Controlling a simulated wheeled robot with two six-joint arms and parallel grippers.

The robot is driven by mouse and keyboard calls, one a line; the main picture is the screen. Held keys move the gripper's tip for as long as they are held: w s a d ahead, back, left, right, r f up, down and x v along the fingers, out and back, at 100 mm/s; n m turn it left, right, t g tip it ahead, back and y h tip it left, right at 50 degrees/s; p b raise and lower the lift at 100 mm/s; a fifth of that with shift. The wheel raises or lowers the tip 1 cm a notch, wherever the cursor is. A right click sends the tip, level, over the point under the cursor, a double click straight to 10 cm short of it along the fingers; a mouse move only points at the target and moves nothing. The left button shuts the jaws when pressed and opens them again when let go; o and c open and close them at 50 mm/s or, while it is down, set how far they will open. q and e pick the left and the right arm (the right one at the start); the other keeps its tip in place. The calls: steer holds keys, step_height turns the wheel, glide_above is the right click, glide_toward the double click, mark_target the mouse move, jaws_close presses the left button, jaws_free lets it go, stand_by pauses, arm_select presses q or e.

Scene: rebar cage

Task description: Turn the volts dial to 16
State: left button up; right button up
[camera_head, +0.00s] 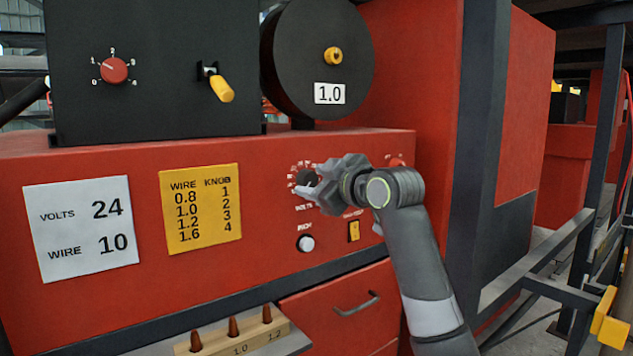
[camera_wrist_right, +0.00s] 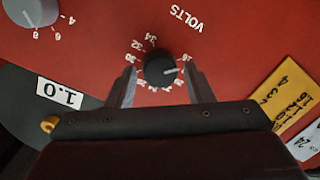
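The black volts dial (camera_wrist_right: 160,68) sits on the red panel in the right wrist view, ringed by white numbers and labelled VOLTS. Its white pointer line points right, close to the 16 end of the scale; the exact mark is too small to tell. My right gripper (camera_wrist_right: 159,76) is open, with one finger on each side of the dial and a gap to it on both sides. In the head view the dial (camera_head: 306,178) is partly hidden behind my right gripper (camera_head: 312,183). My left gripper is not in view.
A white card (camera_head: 82,228) reads VOLTS 24, WIRE 10. A yellow wire and knob chart (camera_head: 202,208) is beside it. Below the dial are a white INCH button (camera_head: 306,243) and a yellow switch (camera_head: 353,231). A black spool (camera_head: 300,60) overhangs above. A red knob (camera_head: 396,162) is right of my gripper.

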steer(key=shift+o, duration=0.7)
steer(key=shift+s+d+b, duration=0.3)
steer(key=shift+s, duration=0.15)
steer(key=b+v, duration=0.4)
steer(key=v, duration=1.2)
steer(key=shift+s+d, duration=0.1)
steer(key=shift+s, duration=0.05)
